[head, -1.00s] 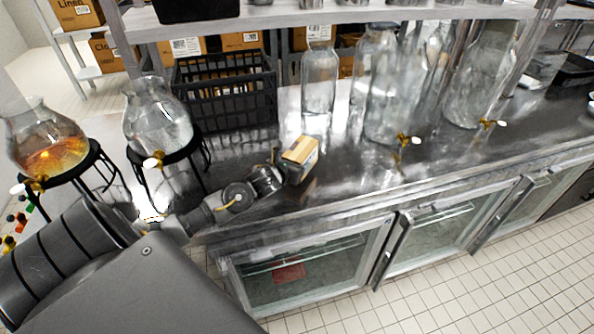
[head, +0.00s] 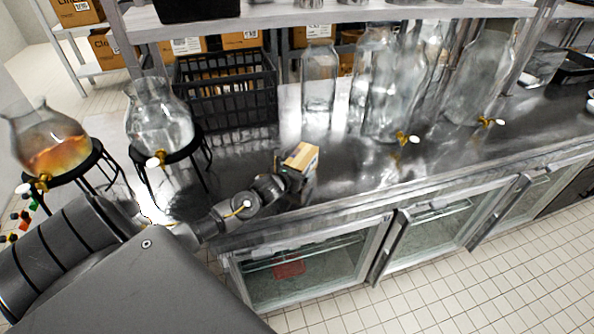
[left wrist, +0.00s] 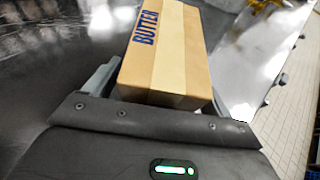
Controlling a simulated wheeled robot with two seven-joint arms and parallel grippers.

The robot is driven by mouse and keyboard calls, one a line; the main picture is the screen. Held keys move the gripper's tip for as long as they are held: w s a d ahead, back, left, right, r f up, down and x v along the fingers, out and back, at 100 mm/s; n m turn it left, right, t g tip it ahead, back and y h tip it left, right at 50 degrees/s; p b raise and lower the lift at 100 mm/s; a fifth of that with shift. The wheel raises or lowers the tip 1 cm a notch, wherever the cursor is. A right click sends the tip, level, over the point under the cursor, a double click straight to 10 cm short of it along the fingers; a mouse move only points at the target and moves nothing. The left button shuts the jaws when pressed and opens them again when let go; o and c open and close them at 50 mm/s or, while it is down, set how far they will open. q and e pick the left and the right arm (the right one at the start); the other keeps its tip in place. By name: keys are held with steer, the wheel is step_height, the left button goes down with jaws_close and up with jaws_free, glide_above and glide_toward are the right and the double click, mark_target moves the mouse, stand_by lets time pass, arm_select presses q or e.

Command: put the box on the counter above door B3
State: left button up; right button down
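The box (head: 301,156) is a small tan carton with a paler tape band, held over the steel counter (head: 345,185) near its front edge. In the left wrist view the box (left wrist: 168,52) shows the word BUTTER and sits between the fingers of my left gripper (left wrist: 160,88). In the head view my left gripper (head: 287,166) is shut on it. I cannot tell how far its underside is from the counter. Glass doors line the counter front: a left one (head: 305,270), a middle one (head: 435,240) and a right one (head: 520,208). No door label is readable. My right gripper is out of view.
Tall glass dispensers with gold taps (head: 393,105) stand along the counter behind and right of the box. A black crate (head: 225,98) is behind it. Round jars on black stands (head: 160,125) are at left. The counter's front strip to the right is clear.

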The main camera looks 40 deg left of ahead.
arm_select(q)
steer(key=shift+r, duration=0.2)
steer(key=shift+s, duration=0.3)
steer(key=b+v, duration=0.2)
steer(key=v, duration=0.8)
steer(key=shift+s+d, duration=0.1)
steer(key=shift+s, duration=0.05)
steer(key=shift+s+r+b, duration=0.3)
steer(key=shift+s, duration=0.15)
